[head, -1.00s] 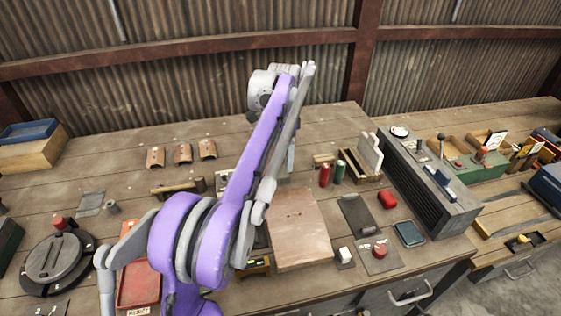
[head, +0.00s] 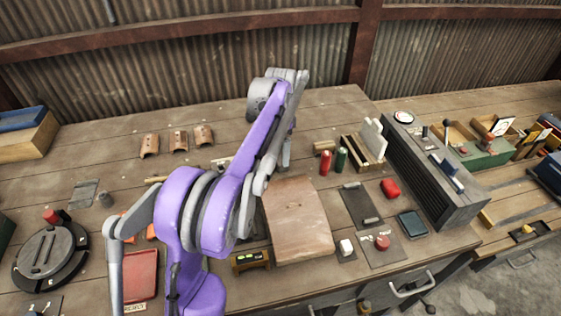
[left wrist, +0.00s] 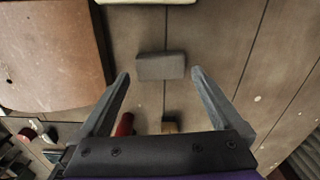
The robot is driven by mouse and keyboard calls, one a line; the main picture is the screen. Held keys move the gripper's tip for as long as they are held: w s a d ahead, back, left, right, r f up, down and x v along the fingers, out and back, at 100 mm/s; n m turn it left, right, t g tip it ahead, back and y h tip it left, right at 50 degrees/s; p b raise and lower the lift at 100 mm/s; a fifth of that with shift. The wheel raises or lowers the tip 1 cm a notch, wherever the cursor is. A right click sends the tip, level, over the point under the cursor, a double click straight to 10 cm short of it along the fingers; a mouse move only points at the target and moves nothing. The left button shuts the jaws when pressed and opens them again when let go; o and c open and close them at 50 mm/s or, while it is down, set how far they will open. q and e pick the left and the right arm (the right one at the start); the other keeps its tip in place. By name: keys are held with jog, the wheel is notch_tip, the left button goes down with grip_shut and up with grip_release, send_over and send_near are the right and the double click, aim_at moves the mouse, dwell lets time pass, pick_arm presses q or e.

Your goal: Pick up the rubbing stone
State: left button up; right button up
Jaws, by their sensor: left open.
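A plain grey rectangular block, which looks like the rubbing stone (left wrist: 161,66), lies on the wooden bench in the left wrist view. My left gripper (left wrist: 160,74) is open. Its two fingers stand on either side of the block in the picture, with a visible gap at each side. How high the fingertips are above the bench I cannot tell. In the head view my purple and grey left arm covers this spot, so the block and fingertips are hidden there. My right gripper is not in view.
A brown board (head: 298,220) lies close beside the block. A red cylinder (head: 326,163), a green cylinder (head: 341,160) and a small wooden piece (head: 324,147) stand nearby. Curved brown pieces (head: 177,140) lie at the back left. The bench behind my arm is mostly clear.

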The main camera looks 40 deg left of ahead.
aim_at(281, 158)
pick_arm(q)
jog(key=shift+f, duration=1.5)
jog(key=c, duration=1.3)
jog(key=shift+o, duration=0.2)
notch_tip(281, 158, up, 10)
jog(key=shift+p, duration=0.35)
jog(key=o, duration=1)
jog(key=c, duration=0.7)
jog(key=shift+o, duration=0.2)
